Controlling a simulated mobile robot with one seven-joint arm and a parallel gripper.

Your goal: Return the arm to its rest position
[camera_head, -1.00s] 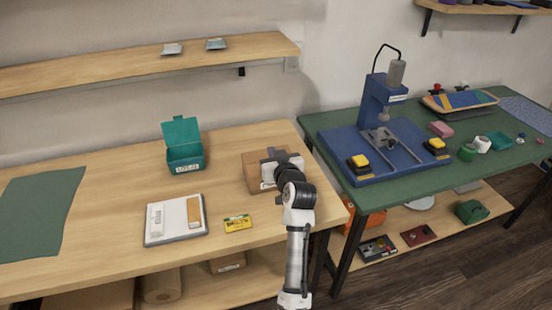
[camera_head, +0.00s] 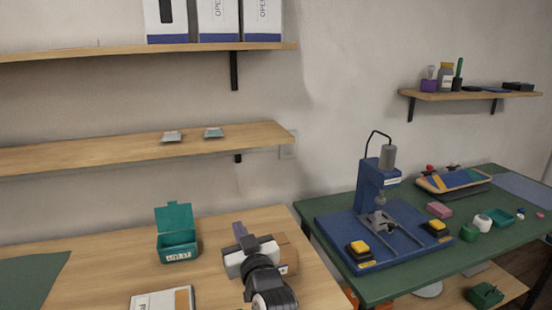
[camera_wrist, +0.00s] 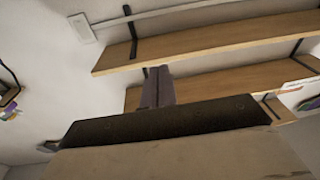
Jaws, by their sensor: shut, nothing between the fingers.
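My arm comes up from the bottom of the head view, and my gripper (camera_head: 240,231) is above the right end of the wooden bench (camera_head: 215,290). In the wrist view my gripper's fingers (camera_wrist: 158,72) are together with nothing between them, pointing towards the wall and shelves. A cardboard box (camera_head: 288,250) is behind and beside my gripper in the head view, partly hidden by it. I cannot tell from the picture whether they touch.
A teal open box (camera_head: 178,245) and a white tray (camera_head: 150,301) are left of my arm. A wall shelf (camera_head: 90,155) runs above the bench. The green table (camera_head: 420,265) with a blue press (camera_head: 370,190) stands to the right.

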